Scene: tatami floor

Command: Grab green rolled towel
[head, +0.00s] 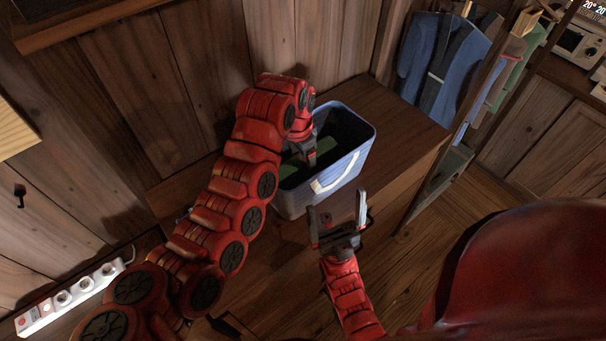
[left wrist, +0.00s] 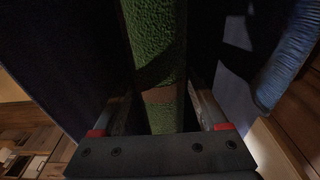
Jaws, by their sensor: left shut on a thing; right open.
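The green rolled towel (head: 326,146) lies inside a blue basket (head: 361,152) with a white handle, partly hidden by my left arm and gripper. My left gripper (head: 307,160) reaches down into the basket. In the left wrist view the textured green towel (left wrist: 155,40) runs between the two fingers of my left gripper (left wrist: 161,108), which are shut on it. My right gripper (head: 337,203) is open and empty, in front of and below the basket.
The basket stands on a low wooden bench (head: 405,135) against a plank wall. Clothes (head: 440,62) hang at the right. A white power strip (head: 72,294) lies at lower left. The wooden floor right of my right gripper is clear.

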